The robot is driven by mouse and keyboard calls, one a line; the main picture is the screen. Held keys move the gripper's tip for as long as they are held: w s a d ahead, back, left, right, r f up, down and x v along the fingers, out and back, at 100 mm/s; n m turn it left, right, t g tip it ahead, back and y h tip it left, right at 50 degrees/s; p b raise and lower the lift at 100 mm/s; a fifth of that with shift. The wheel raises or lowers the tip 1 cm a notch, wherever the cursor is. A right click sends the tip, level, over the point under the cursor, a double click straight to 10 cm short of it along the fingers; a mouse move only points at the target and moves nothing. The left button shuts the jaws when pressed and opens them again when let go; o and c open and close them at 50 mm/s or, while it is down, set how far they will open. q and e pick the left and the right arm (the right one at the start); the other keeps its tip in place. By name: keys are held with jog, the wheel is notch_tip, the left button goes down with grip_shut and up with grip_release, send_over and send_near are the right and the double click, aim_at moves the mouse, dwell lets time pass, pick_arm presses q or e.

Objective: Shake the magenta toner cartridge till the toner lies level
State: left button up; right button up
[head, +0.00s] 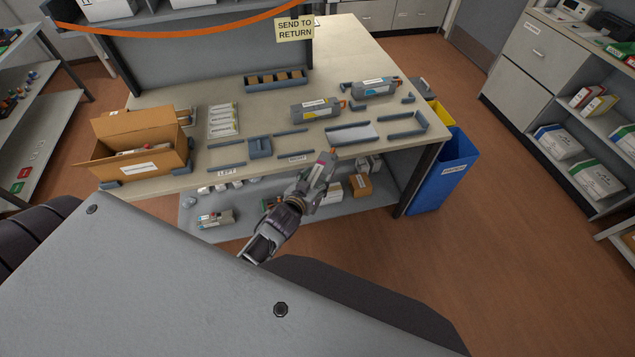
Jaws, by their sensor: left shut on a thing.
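The magenta toner cartridge (320,172) is grey with a small magenta mark and an orange end. It is tilted, its orange end pointing up and away, in front of the table's near edge. My left gripper (306,190) is shut on it, and the fingers hide part of its body. How the toner lies inside cannot be seen. My right gripper is not in view.
A yellow-marked cartridge (316,109) and a blue-marked cartridge (374,87) lie on the table (228,93). An open cardboard box (140,147) stands at the left. Grey guide blocks sit near the front edge. A blue bin (446,170) stands right of the table.

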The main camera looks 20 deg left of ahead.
aim_at(324, 165)
pick_arm(q)
jog(key=shift+s+r, duration=0.2)
jog(key=shift+s, duration=0.05)
jog(key=shift+w, duration=0.15)
jog(key=shift+w, duration=2.9)
jog(key=shift+s, duration=0.15)
jog(key=shift+s, duration=2.9)
jog(key=shift+w, duration=0.15)
